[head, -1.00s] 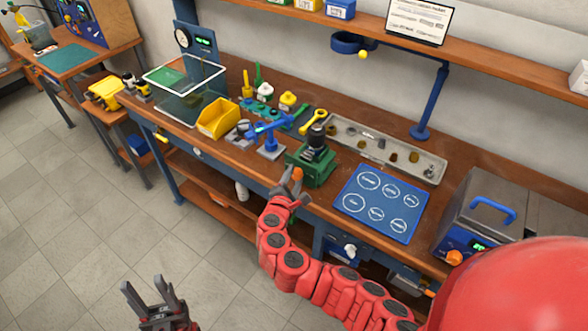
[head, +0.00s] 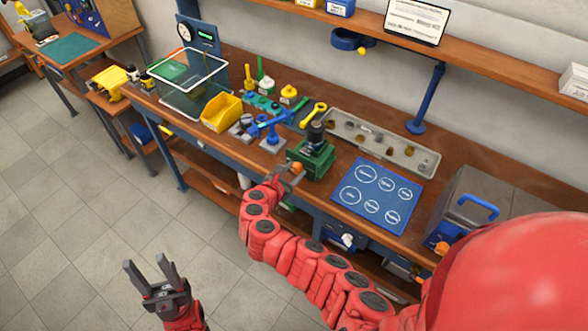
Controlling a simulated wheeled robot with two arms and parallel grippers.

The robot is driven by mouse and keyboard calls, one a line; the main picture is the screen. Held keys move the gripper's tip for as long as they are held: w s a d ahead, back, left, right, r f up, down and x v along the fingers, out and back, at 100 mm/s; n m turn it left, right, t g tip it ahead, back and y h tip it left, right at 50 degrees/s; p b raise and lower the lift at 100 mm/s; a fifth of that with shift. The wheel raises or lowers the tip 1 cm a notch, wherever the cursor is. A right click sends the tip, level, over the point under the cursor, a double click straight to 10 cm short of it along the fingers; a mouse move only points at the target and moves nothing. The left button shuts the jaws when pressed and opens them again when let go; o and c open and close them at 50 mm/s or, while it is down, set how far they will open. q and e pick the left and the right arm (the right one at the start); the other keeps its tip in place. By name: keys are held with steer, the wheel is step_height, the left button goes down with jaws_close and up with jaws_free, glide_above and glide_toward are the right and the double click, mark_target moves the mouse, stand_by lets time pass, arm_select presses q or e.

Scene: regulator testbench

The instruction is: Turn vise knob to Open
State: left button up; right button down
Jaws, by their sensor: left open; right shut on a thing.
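The green vise (head: 322,161) stands at the front edge of the workbench, with a dark cylindrical part (head: 316,134) upright at its top. The orange vise knob (head: 297,167) is on the vise's front left side. My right gripper (head: 290,173) reaches up from below and is shut on the knob, whose orange tip shows at the fingers. Any knob marking is too small to read. My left gripper (head: 152,272) is open and empty over the floor at lower left, well away from the bench.
A blue mat with white circles (head: 348,203) lies right of the vise, and a grey parts tray (head: 425,158) lies behind. A blue stand (head: 272,128) and yellow bin (head: 221,112) are to the left. A grey box with a blue handle (head: 478,206) is at right.

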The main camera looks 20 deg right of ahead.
stand_by(0.6)
steer(key=shift+c, duration=1.7)
jaws_free()
steer(key=shift+s+a+r+p, duration=0.25)
steer(key=shift+a+p, duration=0.05)
steer(key=shift+a, duration=0.05)
steer(key=p+v, duration=0.4)
steer(key=v, duration=1.2)
steer(key=shift+s+a+p, duration=0.2)
steer(key=shift+p, duration=0.2)
